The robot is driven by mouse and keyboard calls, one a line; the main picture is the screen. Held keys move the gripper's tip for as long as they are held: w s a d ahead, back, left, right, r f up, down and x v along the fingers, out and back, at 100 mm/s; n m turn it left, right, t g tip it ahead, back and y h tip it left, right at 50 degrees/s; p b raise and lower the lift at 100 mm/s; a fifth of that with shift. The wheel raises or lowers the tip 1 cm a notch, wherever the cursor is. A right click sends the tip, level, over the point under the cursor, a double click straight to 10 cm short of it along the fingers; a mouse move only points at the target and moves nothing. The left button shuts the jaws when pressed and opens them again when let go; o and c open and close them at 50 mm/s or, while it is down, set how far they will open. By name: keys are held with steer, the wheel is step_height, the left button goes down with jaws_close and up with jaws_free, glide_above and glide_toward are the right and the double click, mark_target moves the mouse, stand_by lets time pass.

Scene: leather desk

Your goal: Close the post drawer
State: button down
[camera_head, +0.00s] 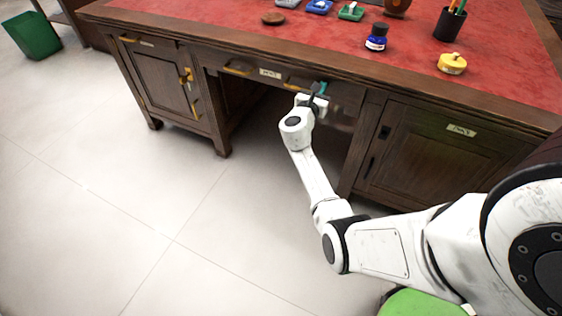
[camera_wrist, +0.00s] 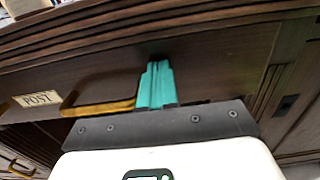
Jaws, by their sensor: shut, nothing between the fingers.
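The post drawer (camera_head: 262,82) is the wide dark wood drawer under the desk top, with a pale label and brass handles. In the wrist view its front (camera_wrist: 110,72) fills the middle, with the POST label (camera_wrist: 38,99) at left and one brass handle (camera_wrist: 98,106) beside my fingers. The front looks close to flush under the desk edge; any small gap is hard to tell. My gripper (camera_head: 322,88) is at the drawer's right part, its teal fingers (camera_wrist: 157,82) shut and empty. The fingertips are at or very near the front, right of the handle; contact is not certain.
A left cupboard (camera_head: 165,85) has a brass key or handle, and a right cupboard (camera_head: 430,150) has a label. The red desk top (camera_head: 340,40) holds an ink bottle (camera_head: 376,37), a yellow round item (camera_head: 452,63) and a pen cup (camera_head: 450,23).

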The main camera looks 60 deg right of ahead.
steer(key=d+b, duration=0.1)
steer(key=d, duration=0.2)
steer(key=shift+w+d+f, duration=0.1)
steer(key=shift+d, duration=0.05)
steer(key=shift+d+r+b, duration=0.2)
steer(key=shift+b, duration=0.15)
steer(key=shift+r, duration=0.1)
